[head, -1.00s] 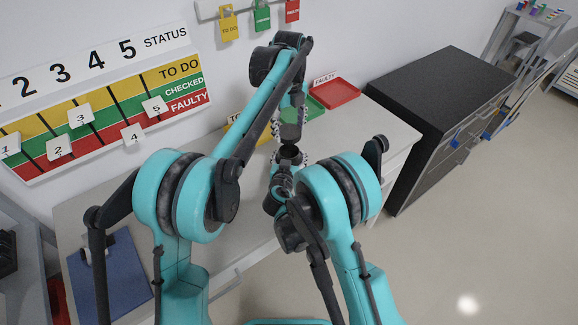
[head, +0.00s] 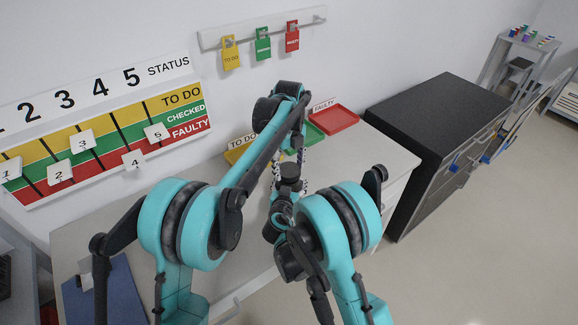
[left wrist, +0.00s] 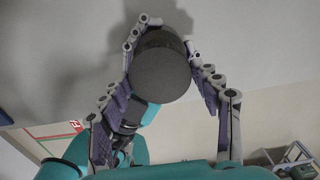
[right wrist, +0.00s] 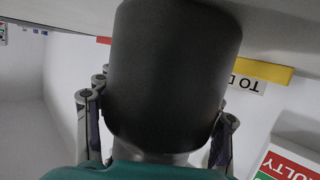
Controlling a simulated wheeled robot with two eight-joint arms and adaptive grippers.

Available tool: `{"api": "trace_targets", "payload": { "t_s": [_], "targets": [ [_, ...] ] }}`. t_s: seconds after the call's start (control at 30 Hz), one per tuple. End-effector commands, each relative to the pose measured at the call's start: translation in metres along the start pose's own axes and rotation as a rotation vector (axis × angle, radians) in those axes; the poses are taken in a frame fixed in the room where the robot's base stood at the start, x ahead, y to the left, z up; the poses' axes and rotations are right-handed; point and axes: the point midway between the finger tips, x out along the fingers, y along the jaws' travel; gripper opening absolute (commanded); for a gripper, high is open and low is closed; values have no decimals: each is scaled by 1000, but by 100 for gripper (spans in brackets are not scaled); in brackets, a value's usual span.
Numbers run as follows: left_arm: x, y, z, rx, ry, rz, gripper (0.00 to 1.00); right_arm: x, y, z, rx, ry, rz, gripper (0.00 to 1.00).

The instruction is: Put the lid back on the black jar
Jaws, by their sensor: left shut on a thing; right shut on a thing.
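The lid (head: 290,170), a dark round piece, is between the fingers of my left gripper (head: 289,163), which is shut on it. In the left wrist view the lid (left wrist: 160,76) shows as a flat black disc, with more dark surface behind it. The black jar (head: 288,186) is just below the lid in the head view, held by my right gripper (head: 283,200). The right wrist view shows the jar (right wrist: 175,75) as a large black cylinder between that gripper's fingers. Lid and jar look in line and very close or touching; I cannot tell if the lid is seated.
A red tray (head: 334,118) and a green tray stand at the bench's back, with a yellow one partly hidden by my arm. A blue clipboard (head: 100,290) lies at left. A dark cabinet (head: 430,115) stands right of the bench.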

Motion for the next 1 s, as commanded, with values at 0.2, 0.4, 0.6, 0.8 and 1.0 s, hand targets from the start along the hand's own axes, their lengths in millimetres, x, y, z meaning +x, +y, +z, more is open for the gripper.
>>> {"api": "trace_targets", "payload": {
  "t_s": [0.2,0.4,0.6,0.8,1.0],
  "targets": [
    [4,0,0,0,0,0,48,0,0,0,1,0,0,9],
    [16,0,0,0,0,0,48,0,0,0,1,0,0,9],
    [18,0,0,0,0,0,48,0,0,0,1,0,0,9],
    [18,0,0,0,0,0,48,0,0,0,1,0,0,9],
    [18,0,0,0,0,0,48,0,0,0,1,0,0,9]
  ]
}}
